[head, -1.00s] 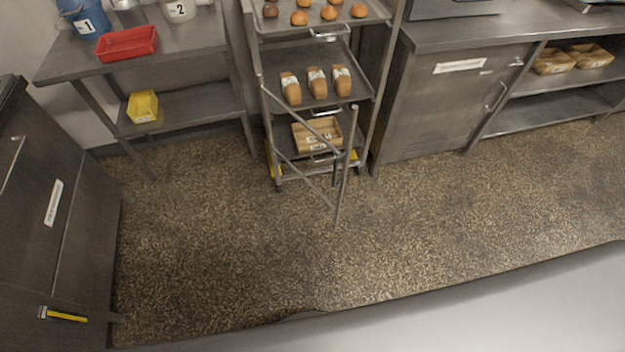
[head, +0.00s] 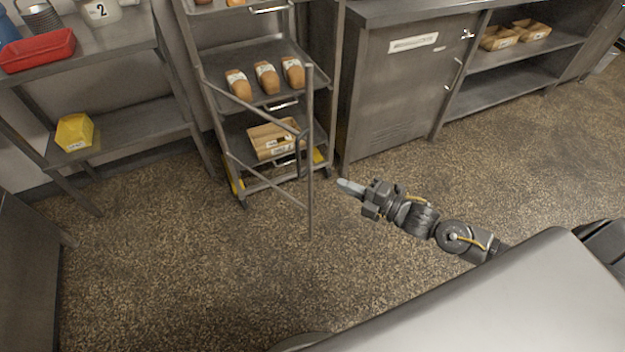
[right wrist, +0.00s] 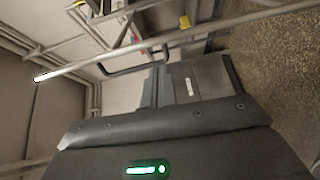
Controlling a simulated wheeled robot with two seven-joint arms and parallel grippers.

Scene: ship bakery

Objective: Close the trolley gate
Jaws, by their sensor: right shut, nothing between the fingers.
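The trolley (head: 335,90) is a tall metal rack at the top centre of the head view. Its gate (head: 310,215) is a tubular frame joined to the left front post and swung out toward me, so it stands open. A dark handle (head: 300,155) is on the gate near its free upright bar. My right gripper (head: 349,187) is shut and empty, just right of that bar, with a small gap in the picture. In the right wrist view, a gate bar (right wrist: 210,32) crosses beyond the gripper fingers (right wrist: 158,86). My left gripper is not in view.
The trolley shelves hold loaves (head: 265,78) and a wooden crate (head: 262,148). A steel cabinet (head: 385,100) stands right of the trolley. A table with a red tray (head: 38,52) and a yellow bin (head: 74,132) is at the left. The speckled floor is clear around the gate.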

